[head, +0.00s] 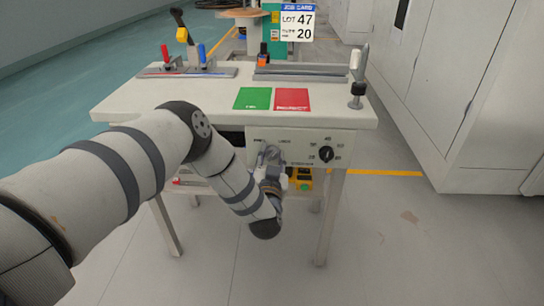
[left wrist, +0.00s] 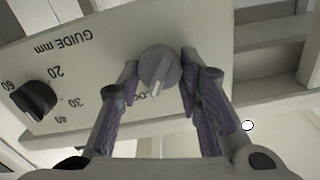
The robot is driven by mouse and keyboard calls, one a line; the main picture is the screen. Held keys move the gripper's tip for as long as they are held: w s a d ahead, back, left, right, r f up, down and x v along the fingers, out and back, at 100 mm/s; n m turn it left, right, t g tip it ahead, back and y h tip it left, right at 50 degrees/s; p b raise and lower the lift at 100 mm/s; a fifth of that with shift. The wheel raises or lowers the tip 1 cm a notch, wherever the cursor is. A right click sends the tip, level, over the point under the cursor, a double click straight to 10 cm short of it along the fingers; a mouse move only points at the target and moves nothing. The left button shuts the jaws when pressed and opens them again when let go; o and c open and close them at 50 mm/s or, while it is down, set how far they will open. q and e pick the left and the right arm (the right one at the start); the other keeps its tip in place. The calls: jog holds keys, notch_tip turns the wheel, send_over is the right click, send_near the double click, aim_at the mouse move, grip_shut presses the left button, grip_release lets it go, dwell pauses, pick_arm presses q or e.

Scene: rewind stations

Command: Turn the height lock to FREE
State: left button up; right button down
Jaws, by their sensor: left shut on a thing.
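The height lock is a round grey knob (left wrist: 160,68) with a raised bar, on the pale front panel of the bench. My left gripper (left wrist: 158,62) is shut on it, one finger on each side, in the left wrist view. The bar slants down in that picture, toward lettering that seems to read LOCK and is partly covered by a finger. No FREE mark is readable. In the head view my left gripper (head: 271,155) is at the panel below the bench top and hides the knob. My right gripper is not in view.
A black guide dial (left wrist: 34,99) sits beside the knob; it also shows in the head view (head: 326,154). A yellow box with a green button (head: 303,179) is under the panel. Green (head: 253,98) and red (head: 292,99) pads lie on the bench top (head: 180,97).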

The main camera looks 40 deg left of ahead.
pick_arm(q)
jog(key=n, duration=0.4)
jog(key=shift+a+n, duration=0.1)
jog(key=shift+n, duration=0.2)
jog(key=n, duration=0.3)
jog(key=shift+s+n, duration=0.1)
jog(key=shift+n, duration=0.2)
jog(key=n, duration=0.3)
jog(key=shift+f+n, duration=0.1)
jog(key=shift+n, duration=1.9)
jog(key=o, duration=1.1)
jog(key=shift+o, duration=0.2)
jog(key=shift+s, duration=0.1)
